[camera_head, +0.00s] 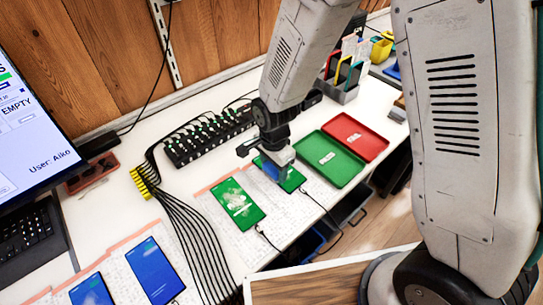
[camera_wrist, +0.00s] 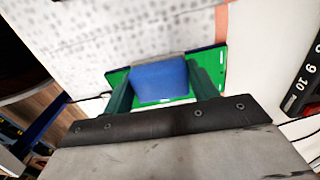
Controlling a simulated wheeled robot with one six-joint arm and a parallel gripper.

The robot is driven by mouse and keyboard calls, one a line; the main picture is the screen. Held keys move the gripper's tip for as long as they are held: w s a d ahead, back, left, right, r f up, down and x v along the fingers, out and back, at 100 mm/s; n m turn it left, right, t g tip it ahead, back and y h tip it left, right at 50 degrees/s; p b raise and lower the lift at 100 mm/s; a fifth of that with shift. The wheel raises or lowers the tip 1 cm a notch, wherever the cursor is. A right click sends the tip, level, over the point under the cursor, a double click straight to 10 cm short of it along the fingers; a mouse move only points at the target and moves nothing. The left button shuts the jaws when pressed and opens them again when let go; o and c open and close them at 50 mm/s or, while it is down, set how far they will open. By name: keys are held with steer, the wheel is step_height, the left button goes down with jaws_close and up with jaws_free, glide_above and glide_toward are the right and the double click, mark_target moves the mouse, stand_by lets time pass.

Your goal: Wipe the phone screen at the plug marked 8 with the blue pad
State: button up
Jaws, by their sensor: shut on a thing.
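A phone with a green screen (camera_head: 293,181) lies on the white printed sheets, its cable running to the lower right. My gripper (camera_head: 272,166) is over this phone's left part. In the wrist view my gripper (camera_wrist: 160,90) is shut on the blue pad (camera_wrist: 160,78), with one finger at each side. The pad covers the middle of the green phone (camera_wrist: 117,76), and I cannot tell whether it presses on the screen or hovers just above it. Which plug this phone's cable reaches is not clear.
A second green-screen phone (camera_head: 238,204) lies to the left, smudged white. Two blue-screen phones (camera_head: 155,270) lie at the front left. A green tray (camera_head: 328,158) and a red tray (camera_head: 355,137) lie to the right. Black cables (camera_head: 190,225) cross the table.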

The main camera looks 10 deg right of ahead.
mark_target(273, 167)
steer(key=shift+w+d+r, duration=0.1)
steer(key=shift+d+r, duration=0.2)
steer(key=shift+r, duration=0.55)
steer(key=shift+a+r, duration=0.2)
steer(key=shift+r, duration=0.35)
steer(key=shift+a+r, duration=0.15)
steer(key=shift+r, duration=2.35)
